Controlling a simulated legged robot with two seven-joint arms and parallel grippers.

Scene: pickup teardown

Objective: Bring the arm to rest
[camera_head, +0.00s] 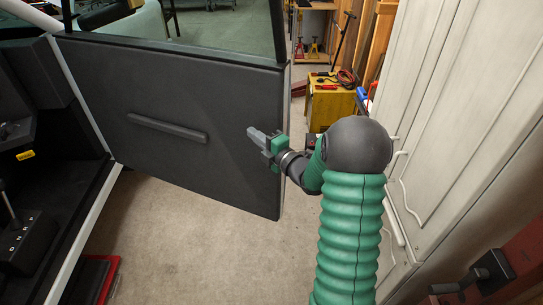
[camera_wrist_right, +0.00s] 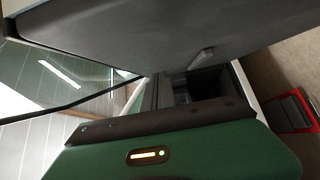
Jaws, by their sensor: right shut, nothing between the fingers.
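My right arm, in green bellows with a dark ball joint, reaches up from the bottom right of the head view. Its gripper (camera_head: 254,134) is shut and empty. It appears in front of the dark inner panel of the open vehicle door (camera_head: 200,165), near its right edge; whether it touches the panel cannot be told. In the right wrist view the door panel (camera_wrist_right: 170,30) fills the top, and green and dark parts of mine cover the bottom. My left gripper is not in view.
White cabinets (camera_head: 445,110) stand close on the right of my arm. A yellow cabinet (camera_head: 330,105) with tools stands behind. The vehicle interior (camera_head: 40,150) is at the left. Bare floor (camera_head: 200,240) lies below the door. A red-edged item (camera_wrist_right: 295,110) shows in the wrist view.

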